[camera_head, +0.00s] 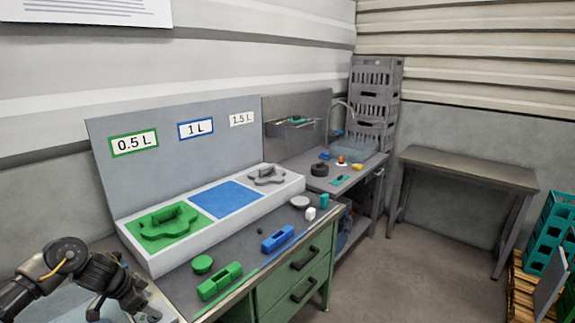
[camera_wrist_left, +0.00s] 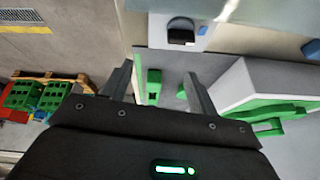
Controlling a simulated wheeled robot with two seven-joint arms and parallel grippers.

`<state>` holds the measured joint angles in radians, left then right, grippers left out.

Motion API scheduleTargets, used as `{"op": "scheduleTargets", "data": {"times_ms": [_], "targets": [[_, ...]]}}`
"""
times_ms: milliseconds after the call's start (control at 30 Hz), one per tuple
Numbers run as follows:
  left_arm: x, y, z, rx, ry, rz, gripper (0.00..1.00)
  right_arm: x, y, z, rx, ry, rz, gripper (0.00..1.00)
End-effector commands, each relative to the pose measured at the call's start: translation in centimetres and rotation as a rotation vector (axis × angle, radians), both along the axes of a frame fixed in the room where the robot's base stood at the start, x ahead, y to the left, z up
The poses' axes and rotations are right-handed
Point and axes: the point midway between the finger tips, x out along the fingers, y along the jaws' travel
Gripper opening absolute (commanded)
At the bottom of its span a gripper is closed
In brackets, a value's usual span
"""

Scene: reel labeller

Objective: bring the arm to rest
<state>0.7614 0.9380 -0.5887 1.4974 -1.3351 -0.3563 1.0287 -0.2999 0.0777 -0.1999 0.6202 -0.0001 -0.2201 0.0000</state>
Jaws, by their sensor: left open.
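My left gripper (camera_wrist_left: 160,90) is open in the left wrist view, its two dark fingers apart with nothing held between them. A green block (camera_wrist_left: 153,82) shows beyond the gap, on the grey bench. In the head view my left arm comes in at the lower left, beside the near end of the bench; its fingertips are hard to make out there. My right arm and gripper are not in view.
The white tray (camera_head: 215,230) holds a green insert (camera_head: 165,228) and a blue one. A green piece (camera_head: 219,281) and a blue piece (camera_head: 277,239) lie along the bench front. Grey crates (camera_head: 373,95) and an empty table (camera_head: 468,168) stand behind. The floor between is clear.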

Motion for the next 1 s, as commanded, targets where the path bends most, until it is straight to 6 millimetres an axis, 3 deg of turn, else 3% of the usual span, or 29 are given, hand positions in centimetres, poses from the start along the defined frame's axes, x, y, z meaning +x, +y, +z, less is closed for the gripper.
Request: {"op": "scheduleTargets", "data": {"times_ms": [33, 100, 200, 300, 400, 700, 1000], "targets": [[-0.3, -3.5, -2.5, 0.002, -0.037, -0.057, 0.59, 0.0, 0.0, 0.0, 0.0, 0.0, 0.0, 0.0], [-0.7, -8.3, -5.1, 0.008, -0.12, -0.114, 0.59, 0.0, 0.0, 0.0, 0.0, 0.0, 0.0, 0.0], [-2.6, -14.7, -7.6, 0.004, -0.232, -0.135, 0.59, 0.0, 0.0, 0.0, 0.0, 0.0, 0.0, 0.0], [-5.7, -19.1, -8.8, -0.007, -0.301, -0.081, 0.59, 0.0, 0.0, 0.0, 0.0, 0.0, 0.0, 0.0], [-9.8, -21.5, -9.3, -0.012, -0.308, 0.028, 0.59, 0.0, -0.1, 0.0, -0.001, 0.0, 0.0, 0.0], [-21.1, -21.0, -9.9, 0.004, -0.132, 0.323, 0.59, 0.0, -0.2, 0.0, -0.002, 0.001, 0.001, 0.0], [-29.8, -19.6, -9.7, 0.004, 0.073, 0.504, 0.59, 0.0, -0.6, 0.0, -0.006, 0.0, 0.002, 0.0]]}}
